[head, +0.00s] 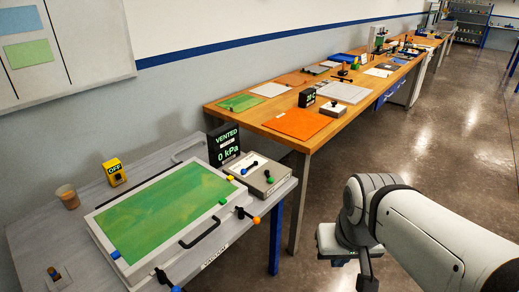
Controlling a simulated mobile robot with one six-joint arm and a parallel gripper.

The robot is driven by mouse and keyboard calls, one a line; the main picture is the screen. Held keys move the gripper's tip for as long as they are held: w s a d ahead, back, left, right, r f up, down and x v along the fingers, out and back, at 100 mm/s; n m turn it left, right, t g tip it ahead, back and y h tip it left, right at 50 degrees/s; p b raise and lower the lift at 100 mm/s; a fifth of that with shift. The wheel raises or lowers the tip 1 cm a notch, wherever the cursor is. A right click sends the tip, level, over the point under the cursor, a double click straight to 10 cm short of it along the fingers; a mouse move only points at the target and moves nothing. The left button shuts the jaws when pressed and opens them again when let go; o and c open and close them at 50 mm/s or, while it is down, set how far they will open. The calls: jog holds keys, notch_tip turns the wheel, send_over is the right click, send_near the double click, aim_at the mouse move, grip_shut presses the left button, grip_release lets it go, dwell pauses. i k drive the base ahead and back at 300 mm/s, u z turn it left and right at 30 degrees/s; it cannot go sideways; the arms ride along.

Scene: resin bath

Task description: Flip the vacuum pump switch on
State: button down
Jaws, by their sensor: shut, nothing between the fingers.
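A yellow switch box (114,172) with a dark panel reading OFF stands at the back left of the grey bench in the head view. My gripper (367,284) shows at the lower right, in front of the bench and over the floor. It appears as a small dark end below the white arm, is shut and empty, and is well apart from the switch box. Its fingertips are hard to make out. A black display (224,145) reads VENTED and 0 kPa in green, to the right of the switch box.
A framed tray with a green surface (165,208) and black handles fills the middle of the grey bench. A brown cup (67,196) stands left of it. A grey box with levers (258,174) sits at the right corner. A wooden bench (262,130) continues behind. The floor is clear at right.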

aim_at(270, 179)
jog(key=i, duration=0.85)
jog(key=z, duration=0.05)
